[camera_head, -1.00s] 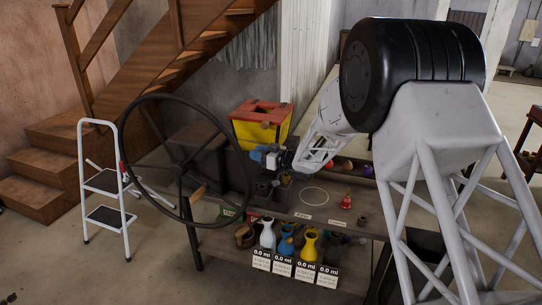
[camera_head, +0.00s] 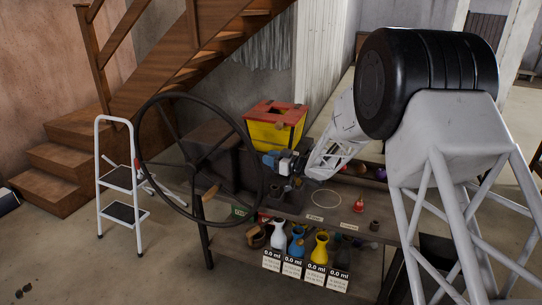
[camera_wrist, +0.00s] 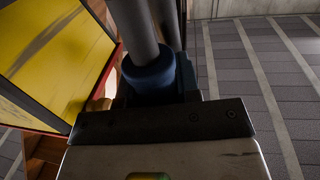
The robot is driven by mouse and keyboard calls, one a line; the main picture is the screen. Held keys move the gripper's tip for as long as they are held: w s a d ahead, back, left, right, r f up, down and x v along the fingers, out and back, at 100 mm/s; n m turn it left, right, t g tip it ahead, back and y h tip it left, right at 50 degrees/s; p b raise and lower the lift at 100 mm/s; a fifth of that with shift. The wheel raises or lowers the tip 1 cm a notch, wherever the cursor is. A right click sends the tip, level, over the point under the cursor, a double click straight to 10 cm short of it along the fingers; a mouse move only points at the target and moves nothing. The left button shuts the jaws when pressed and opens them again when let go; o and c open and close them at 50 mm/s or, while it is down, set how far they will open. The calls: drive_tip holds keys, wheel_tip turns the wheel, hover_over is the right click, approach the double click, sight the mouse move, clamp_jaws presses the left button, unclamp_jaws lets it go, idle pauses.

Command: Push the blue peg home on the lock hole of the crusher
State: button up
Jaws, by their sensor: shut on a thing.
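The yellow box with a red top (camera_head: 275,127), apparently part of the crusher, stands at the back of the bench; its yellow side (camera_wrist: 60,55) fills the left of the wrist view. My gripper (camera_head: 281,163) is in front of this box, shut on a small blue thing, which I take to be the blue peg (camera_head: 268,159). In the wrist view a blue round piece (camera_wrist: 148,74) sits around or against a grey rod, just beyond my gripper's dark plate. The lock hole is not discernible, and I cannot tell how deep the peg sits.
A large dark handwheel (camera_head: 143,150) stands left of the gripper. The bench (camera_head: 325,212) carries a red flask (camera_head: 359,205) and small pots. Several vases, including a yellow one (camera_head: 320,246), stand on the shelf below. A white step stool (camera_head: 123,178) is at left.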

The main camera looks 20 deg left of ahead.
drive_tip(key=shift+f, duration=1.85)
drive_tip(key=shift+f, duration=2.55)
drive_tip(key=o, duration=1)
drive_tip(key=shift+c, duration=0.2)
drive_tip(key=shift+d, duration=0.15)
drive_tip(key=s+d, duration=0.1)
drive_tip(key=d, duration=0.6)
drive_tip(key=shift+d, duration=0.25)
